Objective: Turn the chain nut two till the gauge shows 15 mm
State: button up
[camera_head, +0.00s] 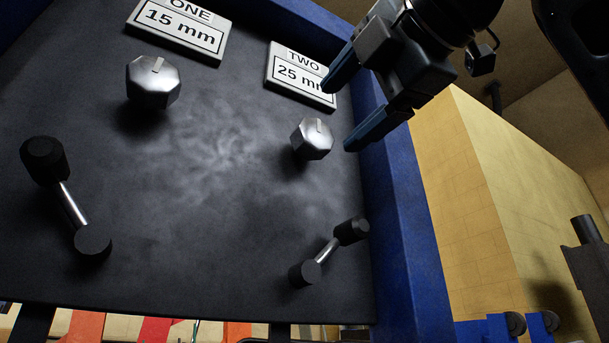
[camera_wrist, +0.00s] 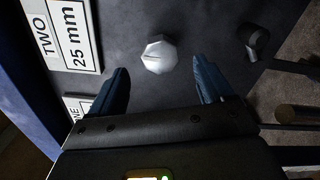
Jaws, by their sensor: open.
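Chain nut two (camera_head: 312,140) is a silver faceted nut with a light mark on its face. It sits on the dark panel under the gauge plate TWO (camera_head: 302,75), which reads 25 mm. My gripper (camera_head: 336,112) is open and empty, up and to the right of the nut, with a fingertip over part of the plate. In the wrist view the nut (camera_wrist: 159,56) lies ahead of and between the open blue fingers (camera_wrist: 162,82), apart from them. The plate (camera_wrist: 66,35) also shows there at the left.
Nut one (camera_head: 153,82) sits at the left under its plate ONE (camera_head: 180,27), reading 15 mm. Below are two cranks, left (camera_head: 72,205) and right (camera_head: 329,252). A raised blue frame (camera_head: 392,215) edges the panel. The panel's middle is clear.

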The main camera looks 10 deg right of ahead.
aim_at(322, 133)
jog(key=p+x, duration=0.1)
jog(key=x, duration=0.6)
jog(key=shift+w+a, duration=0.15)
jog(key=shift+w, duration=0.1)
jog(key=shift+c, duration=0.2)
jog(key=c, duration=0.9)
